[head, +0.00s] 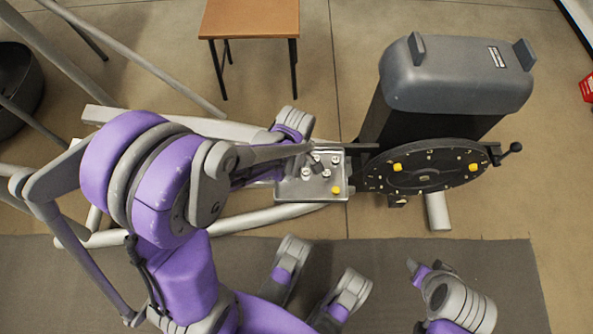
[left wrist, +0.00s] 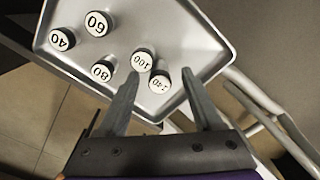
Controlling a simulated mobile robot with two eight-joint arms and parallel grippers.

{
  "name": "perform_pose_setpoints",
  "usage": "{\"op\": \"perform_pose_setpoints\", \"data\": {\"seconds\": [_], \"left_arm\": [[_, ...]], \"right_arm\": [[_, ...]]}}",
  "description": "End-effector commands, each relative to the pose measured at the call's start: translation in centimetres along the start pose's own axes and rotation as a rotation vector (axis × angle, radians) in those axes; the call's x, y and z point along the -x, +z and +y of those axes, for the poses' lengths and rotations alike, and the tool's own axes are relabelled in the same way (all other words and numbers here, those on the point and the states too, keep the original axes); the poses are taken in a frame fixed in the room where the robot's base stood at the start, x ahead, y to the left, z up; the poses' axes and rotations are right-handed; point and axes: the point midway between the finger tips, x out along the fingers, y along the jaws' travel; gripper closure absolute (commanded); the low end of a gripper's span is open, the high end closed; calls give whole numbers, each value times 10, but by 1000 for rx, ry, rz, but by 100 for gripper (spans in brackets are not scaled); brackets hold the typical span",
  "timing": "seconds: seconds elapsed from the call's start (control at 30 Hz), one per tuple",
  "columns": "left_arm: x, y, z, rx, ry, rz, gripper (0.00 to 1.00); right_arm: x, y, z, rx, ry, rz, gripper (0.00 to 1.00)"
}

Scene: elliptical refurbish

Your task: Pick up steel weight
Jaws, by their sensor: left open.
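Several short steel weights with white numbered tops stand in a shallow metal tray (head: 290,194), which also fills the top of the left wrist view (left wrist: 198,40). The tops read 40 (left wrist: 62,39), 60 (left wrist: 97,23), 80 (left wrist: 102,72), 100 (left wrist: 143,60) and what looks like 140 (left wrist: 159,80). My left gripper (left wrist: 160,73) is open over the tray. The 100 and 140 weights appear between its fingertips, the 100 close to the left finger. Nothing is held. In the head view my left arm partly covers the tray's far side.
A grey machine (head: 455,85) with a dark round disc (head: 425,172) and crank handle (head: 510,148) stands right of the tray. A yellow piece (head: 336,190) sits at the tray's near right corner. Light frame tubes (head: 270,217) run beneath. A wooden table (head: 250,18) stands behind.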

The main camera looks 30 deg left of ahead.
Motion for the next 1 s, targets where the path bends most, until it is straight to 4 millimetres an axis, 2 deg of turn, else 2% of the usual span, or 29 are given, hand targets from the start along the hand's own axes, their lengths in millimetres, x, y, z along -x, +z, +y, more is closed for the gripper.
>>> {"op": "perform_pose_setpoints", "data": {"seconds": [0.1, 0.37, 0.73, 1.0], "left_arm": [[-13, 0, 0, 1, 0, 0, 33], [-14, -1, 0, 1, 0, 0, 33], [-14, -1, 0, 1, 0, 0, 98], [-14, -1, 0, 1, 0, 0, 100]], "right_arm": [[-6, 1, 0, 0, 0, -1, 50], [-5, 1, 0, 0, 0, -1, 50], [-5, 1, 0, 0, 0, -1, 50], [-5, 1, 0, 0, 0, -1, 50]]}}
